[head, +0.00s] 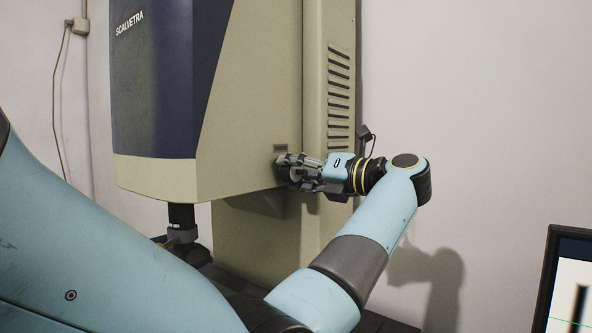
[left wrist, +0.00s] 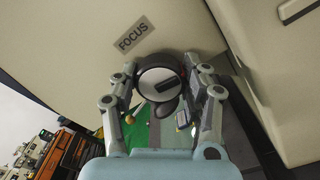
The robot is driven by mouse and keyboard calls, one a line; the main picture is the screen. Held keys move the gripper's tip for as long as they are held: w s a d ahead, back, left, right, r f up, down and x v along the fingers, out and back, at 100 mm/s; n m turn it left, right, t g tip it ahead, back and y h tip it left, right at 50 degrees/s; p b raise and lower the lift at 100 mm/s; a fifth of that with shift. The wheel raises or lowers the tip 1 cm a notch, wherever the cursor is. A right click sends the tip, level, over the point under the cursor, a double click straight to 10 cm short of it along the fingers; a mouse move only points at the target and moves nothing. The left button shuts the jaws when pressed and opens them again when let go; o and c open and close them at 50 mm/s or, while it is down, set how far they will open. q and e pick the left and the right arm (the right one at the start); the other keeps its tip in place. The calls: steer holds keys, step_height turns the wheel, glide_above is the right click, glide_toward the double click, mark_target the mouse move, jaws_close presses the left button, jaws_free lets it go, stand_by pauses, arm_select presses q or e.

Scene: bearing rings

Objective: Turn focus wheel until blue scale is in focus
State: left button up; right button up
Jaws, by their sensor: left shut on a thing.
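The focus wheel (left wrist: 160,84) is a round knob with a dark rim and pale face, below the FOCUS label on the beige machine housing. A screen (head: 570,295) is cut off at the lower right edge. It shows a dark blurred bar and a thin green line; no blue scale can be made out. My right gripper is not in view.
The tall SCALVETRA machine (head: 255,90) fills the centre, with a vented column (head: 340,90) behind the wheel side. A dark lens barrel (head: 182,218) hangs beneath the housing. The wall to the right is clear.

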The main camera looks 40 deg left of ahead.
arm_select(q)
steer(key=shift+m, duration=0.7)
steer(key=o, duration=1.2)
steer(key=shift+c, duration=0.2)
steer(key=shift+d, duration=0.15)
steer(key=w+d, duration=0.1)
steer(key=d, duration=1)
steer(key=shift+w+d, duration=0.2)
steer(key=shift+d, duration=0.15)
